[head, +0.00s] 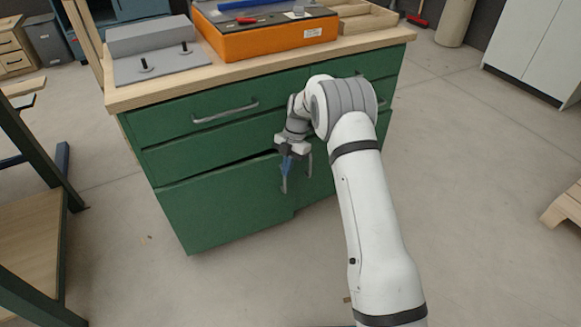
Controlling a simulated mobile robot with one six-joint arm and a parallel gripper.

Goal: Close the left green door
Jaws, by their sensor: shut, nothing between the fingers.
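The green cabinet has two lower doors. The left green door (222,208) stands slightly ajar, with a dark gap along its top edge and its lower right corner a little proud of the right door (322,182). The left door's upright grey handle (284,184) is near its right edge, partly hidden by my gripper. My gripper (287,168) points down in front of this handle, shut and empty. I cannot tell if it touches the handle or the door. The right door's handle (310,164) is just to the right of my gripper.
Drawers with a bar handle (225,112) sit above the doors. The wooden top (180,85) holds an orange case (265,40) and a grey fixture (150,62). A green-legged bench (30,225) stands at left. The floor before the door is clear.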

